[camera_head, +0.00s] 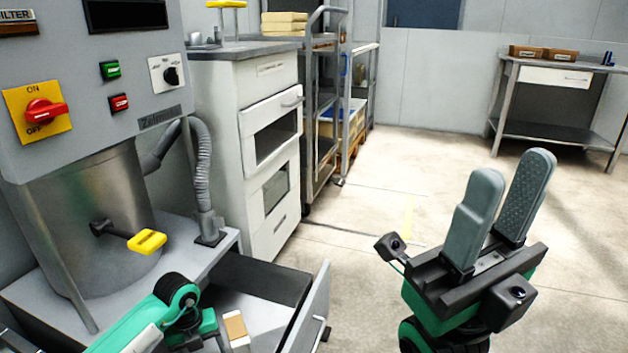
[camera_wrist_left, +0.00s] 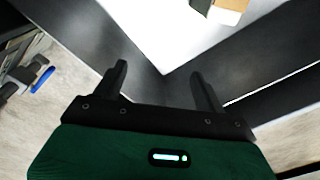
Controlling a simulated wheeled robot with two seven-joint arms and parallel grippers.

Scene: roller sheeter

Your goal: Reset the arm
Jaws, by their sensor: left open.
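My right gripper (camera_head: 513,172) stands upright at the lower right of the head view, with its two grey textured fingers apart and nothing between them. My left arm comes in at the bottom left of the head view, over the open drawer (camera_head: 318,308); its fingers are not clear there. In the left wrist view my left gripper (camera_wrist_left: 160,78) is open and empty, with its dark fingers wide apart above the drawer. A small tan and white block (camera_head: 236,330) lies by the left arm; a tan object (camera_wrist_left: 228,12) shows at the top of the wrist view.
A machine with a red switch (camera_head: 42,111) and a yellow-handled lever (camera_head: 147,241) stands at the left. Behind it are a white cabinet (camera_head: 220,130) and a metal rack (camera_head: 318,110). A metal table (camera_head: 555,130) stands at the back right. The middle floor is clear.

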